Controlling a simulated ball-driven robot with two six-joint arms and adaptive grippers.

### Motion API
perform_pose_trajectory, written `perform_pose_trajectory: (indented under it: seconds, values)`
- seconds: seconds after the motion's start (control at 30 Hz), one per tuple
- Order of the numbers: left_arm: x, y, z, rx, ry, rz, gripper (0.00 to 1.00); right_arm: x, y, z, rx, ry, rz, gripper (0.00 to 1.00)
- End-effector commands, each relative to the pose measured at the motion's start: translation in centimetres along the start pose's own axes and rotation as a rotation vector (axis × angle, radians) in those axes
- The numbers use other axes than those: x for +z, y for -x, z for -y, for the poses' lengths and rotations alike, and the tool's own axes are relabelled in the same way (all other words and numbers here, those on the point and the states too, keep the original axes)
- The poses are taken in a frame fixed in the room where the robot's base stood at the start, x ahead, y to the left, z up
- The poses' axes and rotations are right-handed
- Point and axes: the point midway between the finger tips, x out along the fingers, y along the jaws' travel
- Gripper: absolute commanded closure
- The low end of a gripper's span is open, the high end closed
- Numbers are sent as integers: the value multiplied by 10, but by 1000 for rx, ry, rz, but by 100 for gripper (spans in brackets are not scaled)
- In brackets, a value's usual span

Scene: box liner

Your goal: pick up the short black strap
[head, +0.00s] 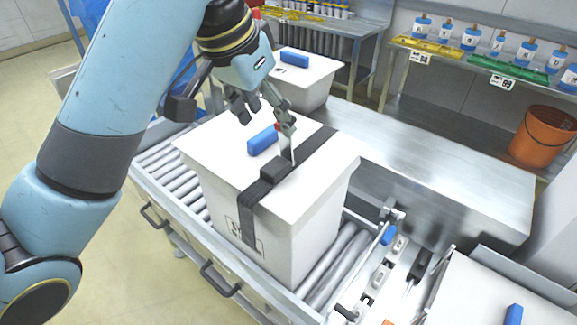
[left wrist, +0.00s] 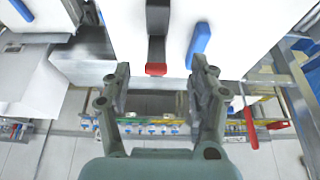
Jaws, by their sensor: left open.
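A black strap (head: 310,150) lies across the lid of a white box (head: 215,150) and hangs down its front side. My left gripper (head: 265,118) is open and empty above the lid, near that piece. In the left wrist view, the open fingers (left wrist: 160,82) point towards the box, with the dark strap part (left wrist: 157,18) and a red end (left wrist: 156,69) between and beyond them. My right gripper is not in view.
A blue block (head: 262,140) sits on the lid beside the strap. The box stands on a roller conveyor (head: 165,172). Another white box (head: 315,75) stands behind it. A steel table (head: 440,170) at the right is clear. An orange bucket (head: 543,136) stands farther right.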

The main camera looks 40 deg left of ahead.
Motion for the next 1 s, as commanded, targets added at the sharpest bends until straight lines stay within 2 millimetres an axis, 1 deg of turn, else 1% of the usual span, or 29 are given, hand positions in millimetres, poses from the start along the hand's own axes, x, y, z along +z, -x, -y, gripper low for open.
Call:
perform_pose_trajectory:
  seconds: [0.1, 0.2, 0.37, 0.47, 0.6, 0.7, 0.8, 1.0]
  values:
    - [1, -20, -1, 4, 3, 7, 40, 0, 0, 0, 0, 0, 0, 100]
    - [0, -36, -1, 3, 2, 6, 40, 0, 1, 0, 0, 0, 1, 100]
    - [0, -50, -1, 2, 1, 3, 40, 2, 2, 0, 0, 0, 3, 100]
    - [1, -60, -3, 3, 2, 6, 40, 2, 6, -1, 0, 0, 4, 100]
    - [0, -82, -5, 2, 1, 6, 40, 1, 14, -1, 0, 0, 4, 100]
    - [0, -95, -5, 1, 1, 4, 40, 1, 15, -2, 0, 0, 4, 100]
    - [0, -101, -5, 1, 1, 3, 40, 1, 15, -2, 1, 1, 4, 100]
    - [0, -102, -5, 1, 0, 1, 40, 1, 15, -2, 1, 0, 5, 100]
